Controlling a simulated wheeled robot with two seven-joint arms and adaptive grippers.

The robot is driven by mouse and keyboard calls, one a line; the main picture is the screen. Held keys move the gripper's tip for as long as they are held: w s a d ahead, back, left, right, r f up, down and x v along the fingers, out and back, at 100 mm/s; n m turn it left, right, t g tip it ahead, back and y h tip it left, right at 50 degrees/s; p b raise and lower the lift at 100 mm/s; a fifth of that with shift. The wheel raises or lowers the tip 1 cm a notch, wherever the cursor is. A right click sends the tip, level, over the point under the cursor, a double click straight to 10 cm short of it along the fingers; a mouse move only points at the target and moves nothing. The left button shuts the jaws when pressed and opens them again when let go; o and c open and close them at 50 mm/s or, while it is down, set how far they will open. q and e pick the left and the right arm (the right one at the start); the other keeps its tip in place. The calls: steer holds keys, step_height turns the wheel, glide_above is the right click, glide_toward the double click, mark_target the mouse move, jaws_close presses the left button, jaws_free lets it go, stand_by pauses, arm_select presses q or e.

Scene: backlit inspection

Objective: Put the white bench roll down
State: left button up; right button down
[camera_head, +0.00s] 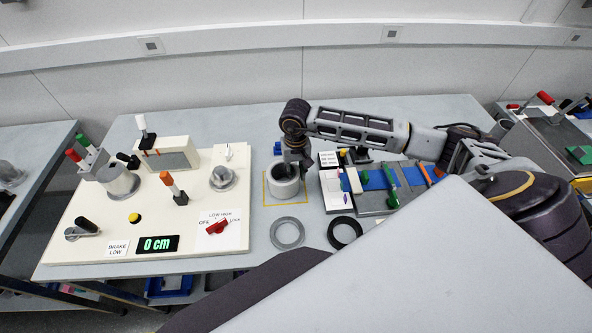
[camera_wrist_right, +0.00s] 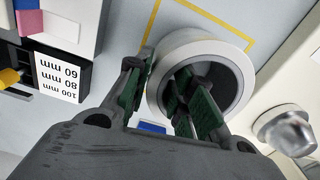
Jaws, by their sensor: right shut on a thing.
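The white bench roll (camera_head: 283,190) is a short upright ring with a dark hole, inside the yellow outlined square (camera_head: 266,204) on the grey table. My right gripper (camera_head: 289,175) comes down on it from above. In the right wrist view the gripper (camera_wrist_right: 168,85) is shut on the roll's wall, one finger in the hole and one outside. The roll (camera_wrist_right: 192,47) covers part of the yellow outline there. I cannot tell whether its underside touches the table. My left gripper is not in view.
Left of the roll is a white panel (camera_head: 90,222) with levers, knobs and a display. Right is a tray (camera_head: 372,202) of coloured pieces beside a size label (camera_head: 329,160). A grey ring (camera_head: 287,246) and a black ring (camera_head: 330,234) lie in front.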

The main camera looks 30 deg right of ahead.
steer(key=shift+f, duration=0.1)
steer(key=c, duration=1.2)
jaws_free()
steer(key=shift+c, duration=0.2)
step_height(320, 180, up, 12)
steer(key=b, duration=0.1)
steer(key=shift+b, duration=0.35)
